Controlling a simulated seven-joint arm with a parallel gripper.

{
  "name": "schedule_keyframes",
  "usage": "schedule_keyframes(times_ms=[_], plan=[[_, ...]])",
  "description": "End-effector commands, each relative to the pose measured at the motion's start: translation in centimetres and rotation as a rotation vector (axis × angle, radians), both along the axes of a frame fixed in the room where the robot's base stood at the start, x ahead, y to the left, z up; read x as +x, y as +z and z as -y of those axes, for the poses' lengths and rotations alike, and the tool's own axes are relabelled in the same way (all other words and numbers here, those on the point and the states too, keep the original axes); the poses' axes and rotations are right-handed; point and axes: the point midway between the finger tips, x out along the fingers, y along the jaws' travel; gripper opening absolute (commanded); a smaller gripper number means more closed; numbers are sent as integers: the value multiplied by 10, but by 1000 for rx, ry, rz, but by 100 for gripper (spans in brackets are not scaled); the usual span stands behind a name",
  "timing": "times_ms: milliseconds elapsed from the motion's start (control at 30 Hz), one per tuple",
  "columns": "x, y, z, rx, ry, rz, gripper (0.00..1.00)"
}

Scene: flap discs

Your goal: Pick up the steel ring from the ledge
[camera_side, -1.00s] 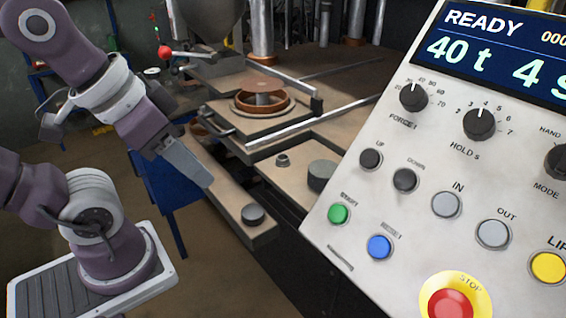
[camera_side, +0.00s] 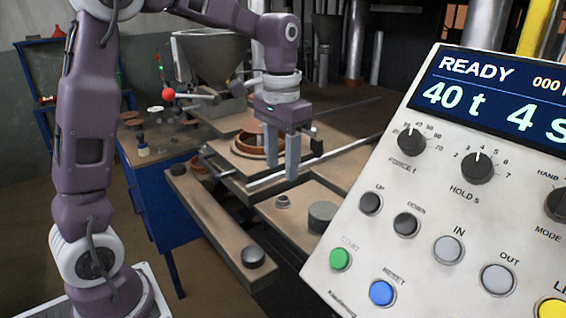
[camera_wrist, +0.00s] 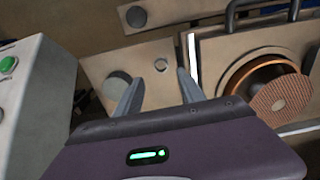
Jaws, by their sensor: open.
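A small steel ring (camera_side: 283,201) lies on the tan ledge (camera_side: 262,209), left of a dark cylinder (camera_side: 322,213). The gripper (camera_wrist: 159,76) also shows open in the wrist view.
A brown disc (camera_wrist: 280,100) sits at a round copper-coloured mould (camera_wrist: 242,79) beside the ledge. A lower bar with a dark knob (camera_side: 253,256) is in front. The control panel (camera_side: 440,225) stands at the right. A blue cabinet (camera_side: 165,205) is at the left.

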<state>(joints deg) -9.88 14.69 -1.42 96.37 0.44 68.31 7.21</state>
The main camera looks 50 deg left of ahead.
Motion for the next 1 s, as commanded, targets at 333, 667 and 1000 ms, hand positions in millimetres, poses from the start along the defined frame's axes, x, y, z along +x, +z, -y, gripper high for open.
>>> schedule_keyframes(times_ms=[333, 667, 1000], plan=[[4, -39, -2, -3, 0, -17, 46], [4, -72, -2, -2, 0, -13, 46], [4, -74, -2, -2, 0, -11, 40]])
